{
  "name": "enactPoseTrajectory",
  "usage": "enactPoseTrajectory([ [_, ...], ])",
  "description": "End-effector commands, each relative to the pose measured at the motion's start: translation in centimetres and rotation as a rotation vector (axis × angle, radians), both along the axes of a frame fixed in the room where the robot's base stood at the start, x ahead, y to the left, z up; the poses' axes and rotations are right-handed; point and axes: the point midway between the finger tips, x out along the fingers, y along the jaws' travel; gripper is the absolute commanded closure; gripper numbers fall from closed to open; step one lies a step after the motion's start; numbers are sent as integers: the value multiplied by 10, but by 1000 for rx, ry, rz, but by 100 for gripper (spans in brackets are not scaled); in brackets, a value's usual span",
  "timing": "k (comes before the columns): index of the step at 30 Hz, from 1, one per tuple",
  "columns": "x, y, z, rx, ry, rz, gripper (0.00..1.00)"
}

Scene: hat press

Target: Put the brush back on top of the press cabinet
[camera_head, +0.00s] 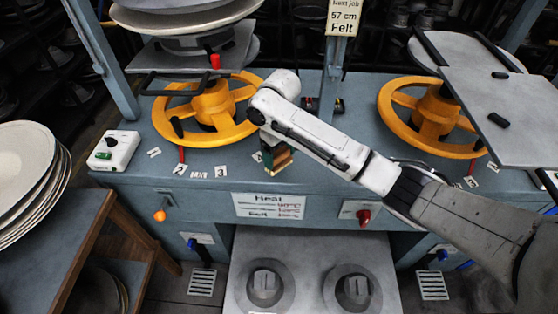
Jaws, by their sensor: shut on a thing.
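My white arm reaches in from the lower right, and its end is over the front part of the blue-grey press cabinet (360,112). My gripper (271,146) points down beside the left yellow handwheel and is largely hidden by my arm. It is shut on a small brown and green block-like thing, which I take to be the brush (278,159). The brush shows near the cabinet top's front edge, above the "Heat" label. I cannot tell whether it touches the top or hangs just above it.
Yellow handwheels stand left (247,129) and right (392,120) on the cabinet. A white control box (113,151) sits at its left end. Small dark and red items (325,107) lie behind my arm. A grey plate (497,92) overhangs the right side.

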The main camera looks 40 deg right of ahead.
Motion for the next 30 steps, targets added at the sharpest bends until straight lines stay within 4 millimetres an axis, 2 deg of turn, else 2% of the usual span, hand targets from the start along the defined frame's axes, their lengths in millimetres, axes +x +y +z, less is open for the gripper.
enactPoseTrajectory([
  [4, 7, -4, -9, -4, 0, -3, 52],
  [11, 6, -3, -35, -2, -1, -2, 52],
  [23, 6, -3, -41, -1, -1, -2, 52],
  [24, 6, -3, -40, -2, -2, -2, 20],
  [30, 6, -3, -40, -1, -1, -1, 1],
])
